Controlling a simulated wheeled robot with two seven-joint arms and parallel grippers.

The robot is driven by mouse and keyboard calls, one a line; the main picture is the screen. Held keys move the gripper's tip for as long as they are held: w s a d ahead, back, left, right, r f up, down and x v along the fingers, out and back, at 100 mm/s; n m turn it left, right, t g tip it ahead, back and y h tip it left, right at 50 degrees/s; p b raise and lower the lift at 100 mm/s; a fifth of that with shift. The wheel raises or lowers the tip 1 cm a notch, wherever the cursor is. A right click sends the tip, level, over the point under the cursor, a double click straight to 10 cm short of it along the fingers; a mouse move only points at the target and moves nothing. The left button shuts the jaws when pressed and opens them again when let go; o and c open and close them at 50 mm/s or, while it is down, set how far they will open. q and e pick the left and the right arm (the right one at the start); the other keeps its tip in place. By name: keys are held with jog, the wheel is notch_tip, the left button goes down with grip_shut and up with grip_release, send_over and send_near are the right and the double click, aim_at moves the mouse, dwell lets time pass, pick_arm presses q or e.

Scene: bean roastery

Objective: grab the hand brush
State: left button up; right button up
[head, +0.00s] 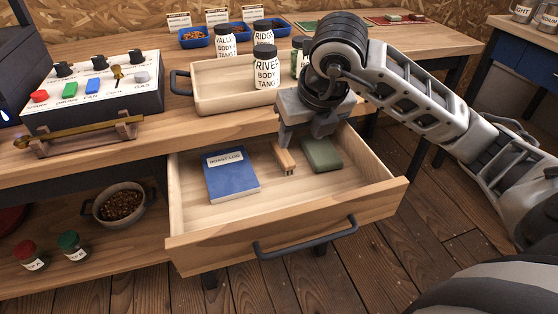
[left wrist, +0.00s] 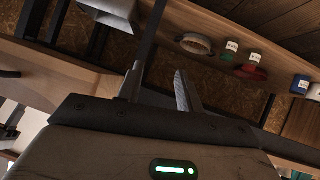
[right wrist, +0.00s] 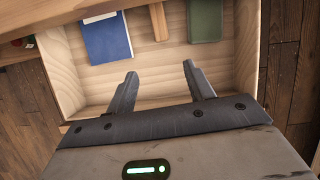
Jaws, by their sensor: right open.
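The hand brush (head: 285,158), small with a wooden handle, lies in the open drawer (head: 215,230) between a blue book and a green block. In the right wrist view the brush (right wrist: 158,20) lies beyond my fingertips, in line with the gap between them. My right gripper (head: 300,138) is open and empty above the drawer, near the brush and not around it. Its two fingers stand wide apart in the right wrist view (right wrist: 160,68). My left gripper (left wrist: 158,75) shows only in its own wrist view, fingers apart with nothing between them.
The blue book (head: 231,174) lies left of the brush and the green block (head: 321,154) right of it. A wooden tray with jars (head: 225,87) stands on the bench just behind. The drawer's front and side walls surround the brush. The drawer's front floor is clear.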

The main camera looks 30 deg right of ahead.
jog(key=b, duration=0.1)
send_over(291, 166)
jog(key=s+a, duration=0.1)
jog(key=s, duration=0.2)
notch_tip(291, 166, down, 8)
jog(key=shift+w+a+r, duration=0.15)
jog(key=x, duration=0.1)
jog(key=b+x, duration=0.1)
jog(key=x, duration=0.3)
jog(key=shift+d, duration=0.4)
jog(key=shift+w+f, duration=0.2)
jog(key=shift+f, duration=0.15)
pick_arm(q)
jog(key=shift+g, duration=0.5)
jog(key=f, duration=0.2)
jog(key=d+f, duration=0.1)
jog(key=f, duration=0.1)
jog(key=shift+w+f, duration=0.2)
jog(key=shift+f, duration=0.15)
pick_arm(e)
jog(key=c, duration=1.1)
